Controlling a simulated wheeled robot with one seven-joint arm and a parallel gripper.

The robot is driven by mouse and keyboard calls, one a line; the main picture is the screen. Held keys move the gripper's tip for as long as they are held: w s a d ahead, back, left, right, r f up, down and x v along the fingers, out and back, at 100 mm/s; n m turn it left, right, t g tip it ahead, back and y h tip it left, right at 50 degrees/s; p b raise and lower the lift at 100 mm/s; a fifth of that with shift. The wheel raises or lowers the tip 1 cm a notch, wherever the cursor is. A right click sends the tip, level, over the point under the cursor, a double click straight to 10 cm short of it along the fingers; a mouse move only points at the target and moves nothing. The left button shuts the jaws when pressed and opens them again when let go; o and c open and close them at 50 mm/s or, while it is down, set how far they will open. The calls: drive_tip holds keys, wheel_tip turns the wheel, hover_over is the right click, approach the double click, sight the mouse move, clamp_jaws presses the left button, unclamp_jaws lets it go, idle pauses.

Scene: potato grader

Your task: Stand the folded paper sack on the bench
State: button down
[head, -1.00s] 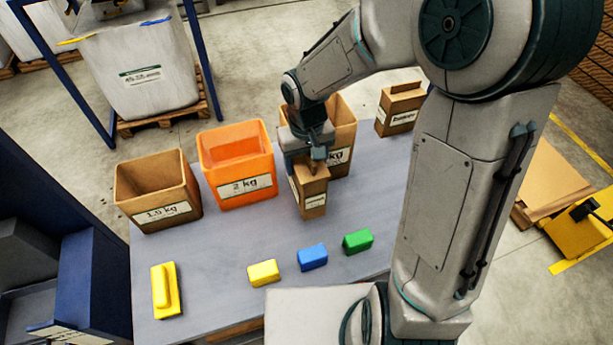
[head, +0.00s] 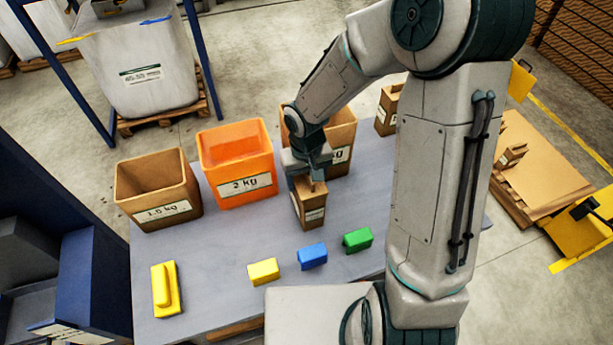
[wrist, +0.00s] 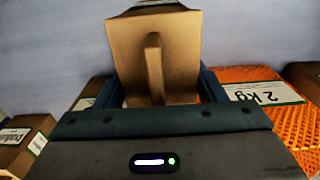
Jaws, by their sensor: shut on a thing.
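The folded paper sack (head: 310,205) is brown, with a pale label on its front and a folded ridge on top. It is upright over the middle of the grey bench (head: 240,270), in front of the brown bin at the back. I cannot tell whether its base touches the bench. My gripper (head: 308,178) is above it, shut on its top fold. In the wrist view the sack (wrist: 178,48) fills the upper middle, its ridge between my fingers. The sack's far side is hidden.
A brown bin (head: 160,182) and an orange 2 kg bin (head: 235,165) stand left; another brown bin (head: 342,135) is behind my gripper. A yellow block (head: 263,272), blue block (head: 312,257) and green block (head: 357,241) lie in front. A yellow tool (head: 164,290) lies left.

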drive_tip(key=shift+f, duration=0.15)
drive_tip(key=shift+c, duration=1.6)
unclamp_jaws()
wheel_tip(320, 180, up, 12)
drive_tip(key=shift+r+b, duration=0.15)
drive_tip(key=shift+b, duration=0.25)
drive_tip(key=s+d+r+m+t, duration=0.3)
drive_tip(key=s+d+r, duration=0.5)
drive_tip(key=s+d, duration=0.4)
drive_tip(key=shift+s+t, duration=0.4)
drive_tip(key=shift+s, duration=0.25)
drive_tip(key=shift+d, duration=0.1)
